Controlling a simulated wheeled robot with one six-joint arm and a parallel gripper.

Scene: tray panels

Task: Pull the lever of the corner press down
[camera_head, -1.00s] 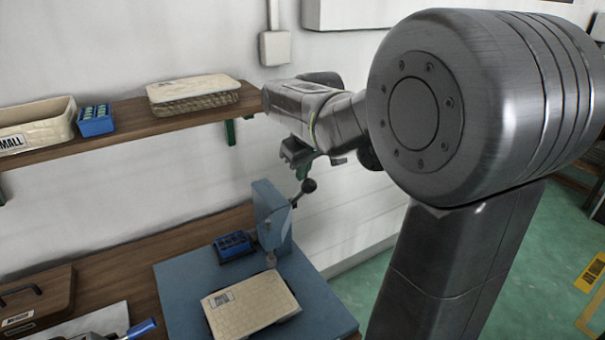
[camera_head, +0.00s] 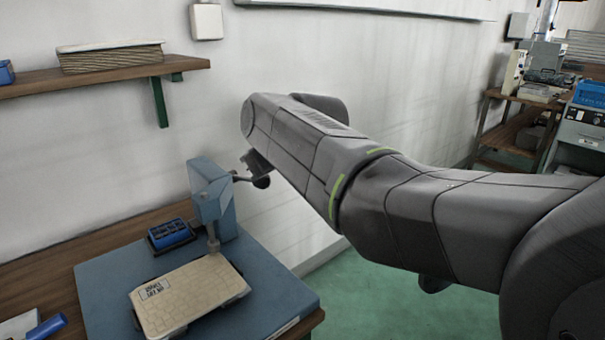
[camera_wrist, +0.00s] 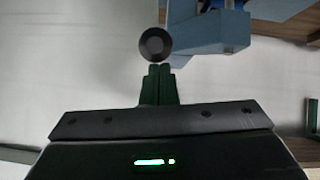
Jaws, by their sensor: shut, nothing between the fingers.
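The blue corner press (camera_head: 213,192) stands on a blue base plate (camera_head: 275,300) at the bench end. Its dark lever ends in a round black knob (camera_head: 261,182), sticking out to the right, roughly level. The knob also shows in the wrist view (camera_wrist: 155,44), just beyond my fingertips, with the press body (camera_wrist: 208,38) to its right. My gripper (camera_wrist: 160,70) is shut and empty, at the knob; whether it touches is unclear. In the head view my gripper (camera_head: 257,163) is partly hidden by my wrist. A cream panel (camera_head: 190,298) lies under the press head.
A blue box (camera_head: 171,234) sits on the plate left of the press. A wooden shelf (camera_head: 110,78) with a stack of panels (camera_head: 110,56) is on the wall above. A blue-handled tool (camera_head: 45,327) lies at lower left. Open floor lies right of the bench.

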